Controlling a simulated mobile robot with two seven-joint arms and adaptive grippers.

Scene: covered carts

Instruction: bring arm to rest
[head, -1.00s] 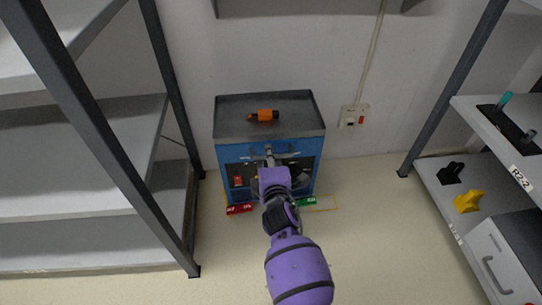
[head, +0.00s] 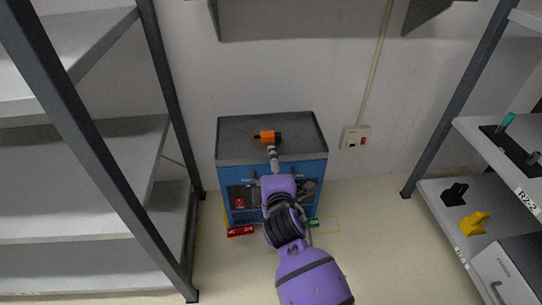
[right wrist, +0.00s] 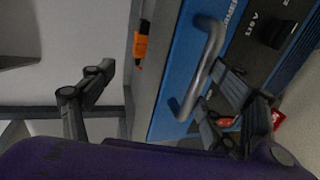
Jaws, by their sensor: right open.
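My right arm comes up from the bottom of the head view. Its gripper (head: 273,155) shows small in front of the upper front edge of the blue cart (head: 238,174), just below the orange tool. In the right wrist view the two dark fingers of the right gripper (right wrist: 165,98) are spread wide, with nothing clasped between them. The cart's grey bar handle (right wrist: 207,66) shows beyond and between the fingers; I cannot tell the gap to it. My left gripper is out of view.
An orange and black tool (head: 268,137) lies on the cart's grey top (head: 240,130). A red block (head: 240,231) and a green block (head: 313,223) are on the floor by the cart. Grey shelving (head: 90,202) stands left, and another shelf (head: 432,196) stands right.

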